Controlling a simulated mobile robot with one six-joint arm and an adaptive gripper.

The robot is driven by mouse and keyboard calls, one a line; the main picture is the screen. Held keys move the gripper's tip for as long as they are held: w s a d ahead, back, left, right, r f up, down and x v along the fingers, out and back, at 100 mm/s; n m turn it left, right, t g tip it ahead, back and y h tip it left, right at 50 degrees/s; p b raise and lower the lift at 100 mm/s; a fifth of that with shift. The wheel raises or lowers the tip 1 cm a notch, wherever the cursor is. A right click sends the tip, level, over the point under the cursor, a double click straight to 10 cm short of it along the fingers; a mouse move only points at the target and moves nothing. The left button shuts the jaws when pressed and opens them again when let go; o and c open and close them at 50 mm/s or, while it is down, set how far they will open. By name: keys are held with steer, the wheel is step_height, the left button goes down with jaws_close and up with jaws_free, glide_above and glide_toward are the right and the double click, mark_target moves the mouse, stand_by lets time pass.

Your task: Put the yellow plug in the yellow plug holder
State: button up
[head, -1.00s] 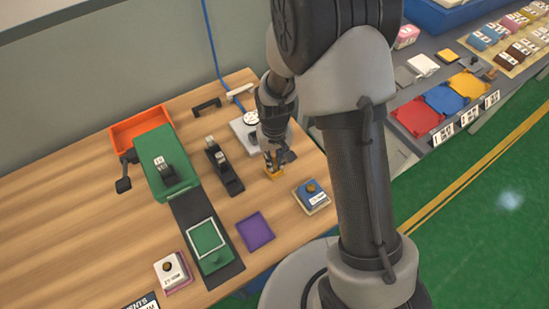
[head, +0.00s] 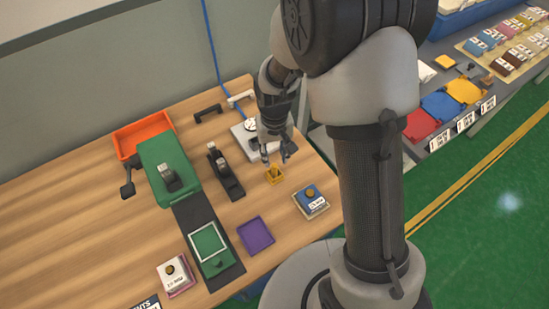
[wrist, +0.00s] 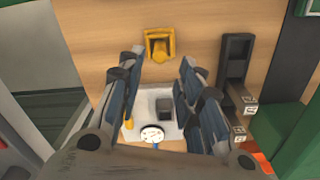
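The yellow plug holder (head: 275,175) is a small yellow square fixture on the wooden table, below my gripper. In the wrist view the holder (wrist: 169,34) lies ahead of the fingertips, with a yellow upright shape (wrist: 158,50) inside it that looks like the yellow plug. I cannot tell how deep it sits. My gripper (head: 277,158) is above the holder and apart from it. In the wrist view its fingers (wrist: 160,62) are spread wide with nothing clearly between them. Yellow patches show along the left finger; I cannot tell what they are.
A grey device with a white dial (wrist: 152,134) stands behind the holder. A black stand (head: 226,172) is to its left, a blue button box (head: 311,199) to its lower right, and a purple tray (head: 256,235) below. Bare table surrounds the holder.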

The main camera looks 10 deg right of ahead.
step_height(320, 180, up, 6)
steer(key=p, duration=0.1)
step_height(320, 180, up, 14)
steer(key=t, duration=0.2)
glide_above(275, 165)
steer(key=s+d, duration=0.4)
steer(key=s, duration=0.3)
steer(key=s+d+r+t, duration=0.1)
steer(key=s+r, duration=0.2)
steer(key=s, duration=0.3)
steer(key=s+d+r+m+t, duration=0.1)
steer(key=s+r, duration=0.2)
steer(key=s, duration=0.4)
steer(key=shift+d+r+t, duration=0.2)
steer(key=shift+r+t, duration=0.05)
steer(key=shift+t, duration=0.05)
steer(key=shift+w+a, duration=0.1)
steer(key=shift+a, duration=0.05)
